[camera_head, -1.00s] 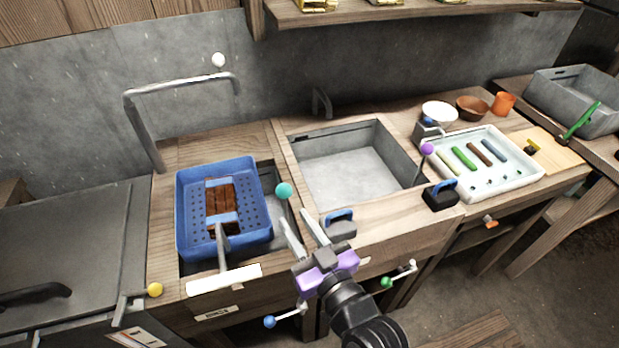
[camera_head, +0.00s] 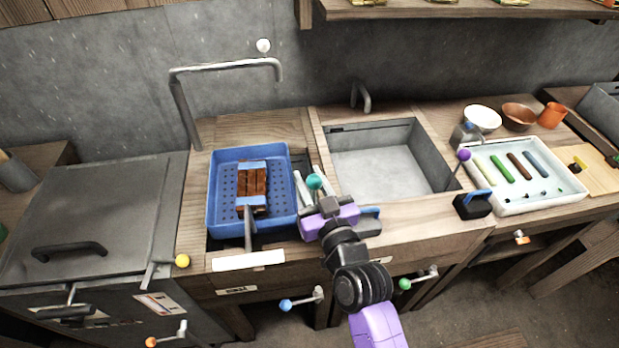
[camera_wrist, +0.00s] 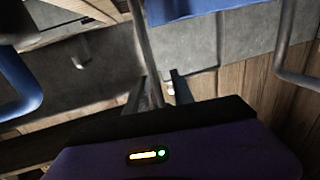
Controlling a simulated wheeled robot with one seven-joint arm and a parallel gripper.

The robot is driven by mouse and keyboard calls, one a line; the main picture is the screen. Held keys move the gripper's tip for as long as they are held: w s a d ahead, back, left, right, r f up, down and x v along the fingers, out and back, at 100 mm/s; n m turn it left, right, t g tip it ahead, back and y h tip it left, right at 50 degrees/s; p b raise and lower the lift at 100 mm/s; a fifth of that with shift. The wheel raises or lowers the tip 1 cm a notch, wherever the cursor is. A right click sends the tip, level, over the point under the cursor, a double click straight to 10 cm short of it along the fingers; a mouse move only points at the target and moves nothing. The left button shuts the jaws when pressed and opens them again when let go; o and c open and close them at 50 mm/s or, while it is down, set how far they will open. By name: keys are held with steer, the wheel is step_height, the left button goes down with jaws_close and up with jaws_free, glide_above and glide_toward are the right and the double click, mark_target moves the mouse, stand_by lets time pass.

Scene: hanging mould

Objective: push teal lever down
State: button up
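The teal lever's round knob (camera_head: 315,182) stands upright at the right side of the blue perforated basket, at the near edge of the basin. My gripper (camera_head: 308,176) is right at it in the head view, its two silver fingers apart, with the knob showing in front of the right finger. In the wrist view my gripper (camera_wrist: 160,88) has its fingers spread, and a thin grey rod (camera_wrist: 145,40) runs down between them. The rod looks like the lever's stem. The knob does not show there, and contact cannot be told.
The blue basket (camera_head: 216,205) holds a clamped brown mould (camera_head: 252,188). An empty grey sink (camera_head: 385,170) lies right of the gripper. A blue-handled block (camera_head: 368,220) sits close by my wrist. A bent pipe (camera_head: 190,110) rises behind the basket.

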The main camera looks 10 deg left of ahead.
jaws_close()
steer(key=shift+r, duration=0.25)
stand_by(1.1)
